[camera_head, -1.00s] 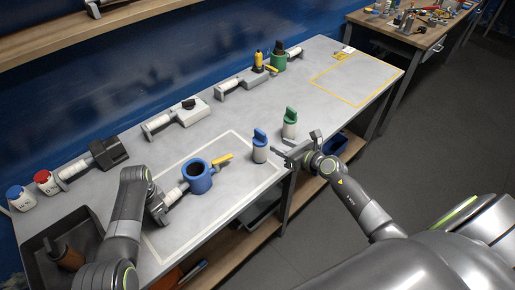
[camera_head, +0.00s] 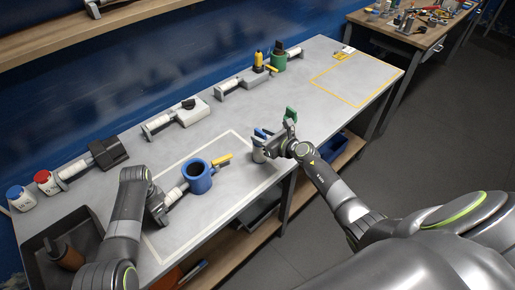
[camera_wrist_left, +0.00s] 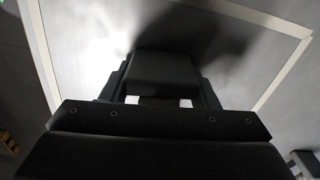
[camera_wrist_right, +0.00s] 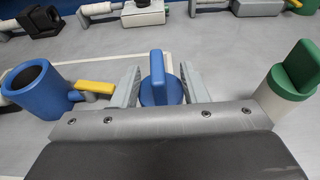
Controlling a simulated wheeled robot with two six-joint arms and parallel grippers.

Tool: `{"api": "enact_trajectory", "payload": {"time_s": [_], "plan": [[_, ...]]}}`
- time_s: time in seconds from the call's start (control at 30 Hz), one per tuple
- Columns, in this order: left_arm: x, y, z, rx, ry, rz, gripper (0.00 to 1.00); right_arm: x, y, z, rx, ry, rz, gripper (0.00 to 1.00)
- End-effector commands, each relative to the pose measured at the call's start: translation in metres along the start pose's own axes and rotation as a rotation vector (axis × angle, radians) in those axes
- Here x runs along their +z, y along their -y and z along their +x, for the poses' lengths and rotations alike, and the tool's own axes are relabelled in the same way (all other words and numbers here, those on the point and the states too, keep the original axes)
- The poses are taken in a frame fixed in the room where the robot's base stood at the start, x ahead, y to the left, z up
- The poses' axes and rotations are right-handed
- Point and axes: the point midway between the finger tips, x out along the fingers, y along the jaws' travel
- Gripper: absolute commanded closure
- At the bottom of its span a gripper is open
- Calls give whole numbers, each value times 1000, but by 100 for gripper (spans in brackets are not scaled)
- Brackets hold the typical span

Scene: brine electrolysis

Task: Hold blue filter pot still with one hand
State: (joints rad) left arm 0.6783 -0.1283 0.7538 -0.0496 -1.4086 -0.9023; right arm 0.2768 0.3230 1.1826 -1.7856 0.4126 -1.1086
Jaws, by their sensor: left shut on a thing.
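The blue filter pot (camera_head: 196,177) stands upright inside the white outline on the bench, with a pale side handle at its left and a yellow lever (camera_head: 222,160) at its right. It also shows at the left of the right wrist view (camera_wrist_right: 36,88). My left gripper (camera_head: 166,203) is shut on the pot's pale handle; the left wrist view shows mostly dark jaw parts. My right gripper (camera_head: 264,143) is open, its fingers on either side of the blue-topped white bottle (camera_wrist_right: 158,85), with gaps showing. In the head view, that bottle is partly hidden.
A green-topped white bottle (camera_wrist_right: 297,80) stands close to the right of my right gripper. A dark tray (camera_head: 62,250) is at the near left. Grey and white devices (camera_head: 178,120) line the bench's back. The yellow-outlined area (camera_head: 345,85) is clear.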

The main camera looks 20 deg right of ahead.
Motion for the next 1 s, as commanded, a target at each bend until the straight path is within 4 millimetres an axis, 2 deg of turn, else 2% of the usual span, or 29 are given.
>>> {"api": "enact_trajectory", "payload": {"time_s": [0.1, 0.23, 0.6, 0.9, 1.0], "plan": [[0, 0, 0, 0, -1, 1, 76, 0, -2, 16, -1, 1, 2, 60], [0, 0, 0, 0, -1, 0, 76, 0, -2, 26, -1, 0, 1, 60], [0, 0, 0, 0, -1, 0, 76, 0, -1, 32, -1, 0, 0, 60], [0, 0, 0, 0, 0, 0, 76, -1, -1, 32, -1, 0, 0, 98], [0, 0, 0, 0, 0, 0, 76, -1, -1, 32, -1, 0, 0, 100]]}}
